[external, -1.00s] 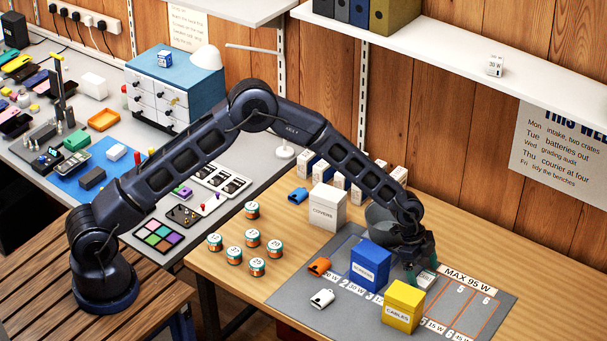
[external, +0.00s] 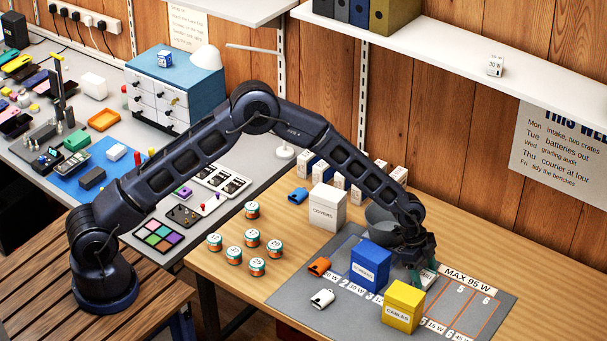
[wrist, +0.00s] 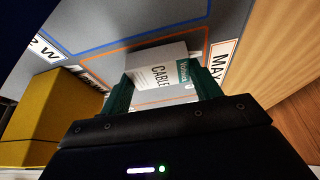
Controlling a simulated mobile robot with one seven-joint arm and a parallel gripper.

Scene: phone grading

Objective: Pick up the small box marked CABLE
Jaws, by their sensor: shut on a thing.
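The small white box marked CABLE (wrist: 150,66) is between the two green fingers of my gripper (wrist: 156,90) in the wrist view. The fingers are shut on it. In the external view my gripper (external: 424,278) is low over the grey mat (external: 345,258), and the small box (external: 428,277) shows partly between its fingers. I cannot tell whether the box is touching the mat.
A yellow CABLES box (external: 402,307) stands just in front of my gripper, and a blue box (external: 370,267) stands to its left. A grey bowl (external: 380,220) and a white COVERS box (external: 327,207) are behind. The mat's right part has empty marked bays.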

